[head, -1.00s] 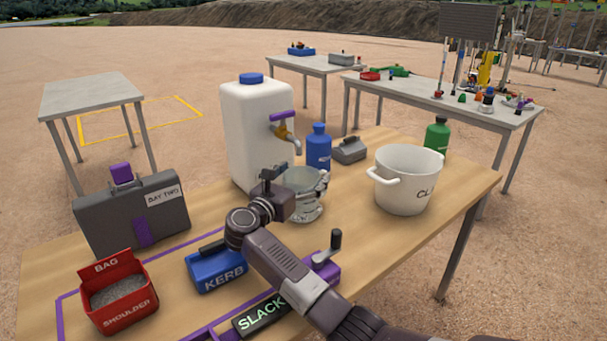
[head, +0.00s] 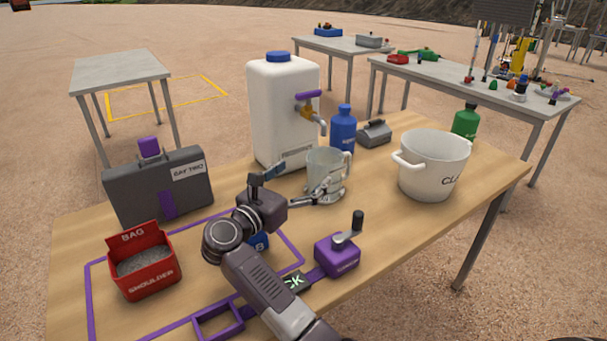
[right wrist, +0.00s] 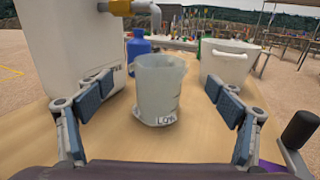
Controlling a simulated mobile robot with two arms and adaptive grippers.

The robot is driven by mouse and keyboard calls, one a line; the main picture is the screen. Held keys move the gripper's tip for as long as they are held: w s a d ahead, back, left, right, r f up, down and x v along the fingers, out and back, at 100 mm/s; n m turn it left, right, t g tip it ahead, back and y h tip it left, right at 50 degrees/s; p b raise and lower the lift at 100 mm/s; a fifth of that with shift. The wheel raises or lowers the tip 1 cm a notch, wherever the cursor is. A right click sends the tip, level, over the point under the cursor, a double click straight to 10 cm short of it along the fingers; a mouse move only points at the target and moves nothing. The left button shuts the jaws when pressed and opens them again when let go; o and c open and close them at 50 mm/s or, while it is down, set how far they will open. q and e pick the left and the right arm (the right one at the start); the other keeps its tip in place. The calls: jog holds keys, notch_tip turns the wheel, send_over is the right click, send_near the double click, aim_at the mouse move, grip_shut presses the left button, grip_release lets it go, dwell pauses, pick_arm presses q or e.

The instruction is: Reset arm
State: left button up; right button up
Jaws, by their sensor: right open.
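My right gripper (head: 296,188) is open and empty above the wooden table. In the right wrist view, its two fingers are spread wide, with a clear jug (right wrist: 160,88) standing upright beyond and between them, apart from both. The jug (head: 325,170) stands on the table in front of the white water container (head: 283,115), near its tap (head: 312,112). My right arm comes in from the bottom of the head view and partly hides the blue KERB block (head: 259,242) and the dark SLACK label (head: 296,282). My left gripper is not in view.
A purple crank box (head: 337,255) is close to my forearm. A red BAG SHOULDER bin (head: 142,265) and grey case (head: 160,188) stand left. The table's front right is clear.

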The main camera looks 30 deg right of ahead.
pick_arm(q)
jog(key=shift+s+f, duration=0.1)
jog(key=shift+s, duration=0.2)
